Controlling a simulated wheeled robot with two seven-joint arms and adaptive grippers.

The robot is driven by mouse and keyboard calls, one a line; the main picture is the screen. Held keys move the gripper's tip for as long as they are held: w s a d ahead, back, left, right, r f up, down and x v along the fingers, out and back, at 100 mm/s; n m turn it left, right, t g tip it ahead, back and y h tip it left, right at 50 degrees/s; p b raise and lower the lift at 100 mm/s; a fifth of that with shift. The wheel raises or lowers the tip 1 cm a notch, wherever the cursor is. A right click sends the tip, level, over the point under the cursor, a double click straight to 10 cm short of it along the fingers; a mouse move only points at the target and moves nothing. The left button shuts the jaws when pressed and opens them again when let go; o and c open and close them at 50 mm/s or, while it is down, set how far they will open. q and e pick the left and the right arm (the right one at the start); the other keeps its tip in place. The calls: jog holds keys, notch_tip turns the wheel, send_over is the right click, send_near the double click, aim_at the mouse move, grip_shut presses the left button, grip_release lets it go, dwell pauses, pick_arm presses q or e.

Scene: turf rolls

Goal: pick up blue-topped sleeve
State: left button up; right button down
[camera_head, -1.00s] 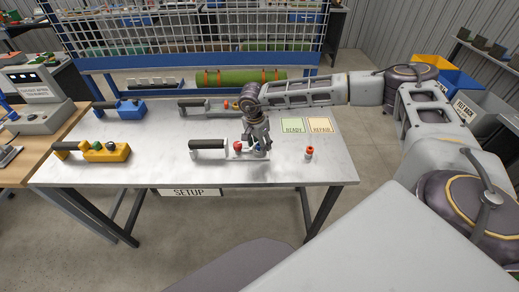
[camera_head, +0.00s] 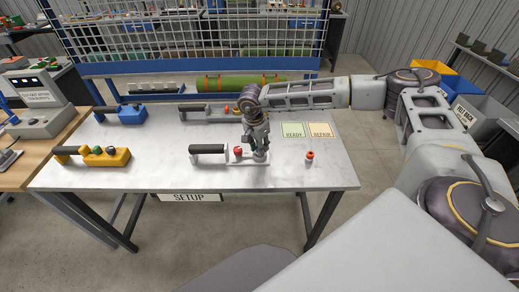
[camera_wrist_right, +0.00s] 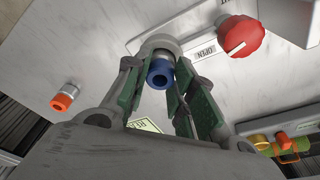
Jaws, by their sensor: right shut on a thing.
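The blue-topped sleeve (camera_wrist_right: 160,72) shows in the right wrist view between the green-padded fingers of my right gripper (camera_wrist_right: 159,80). The sleeve stands at a round grey fitting on a pale plate, beside an OPEN label and a red knob (camera_wrist_right: 240,38). In the head view my right gripper (camera_head: 258,153) points down at the right end of the black-handled unit (camera_head: 207,149), just right of its red knob. The fingers hide the sleeve there. The gripper is shut on the sleeve. My left gripper is not in view.
An orange-topped sleeve (camera_head: 309,157) stands alone to the right on the metal table (camera_head: 150,178). Green READY (camera_head: 292,130) and yellow REPAIR (camera_head: 320,130) squares lie behind it. Yellow (camera_head: 105,156) and blue (camera_head: 122,113) units sit left; another black-handled unit (camera_head: 193,108) lies behind.

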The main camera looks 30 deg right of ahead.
notch_tip(320, 180, up, 9)
jog(key=shift+f+b, duration=0.15)
jog(key=shift+b, duration=0.25)
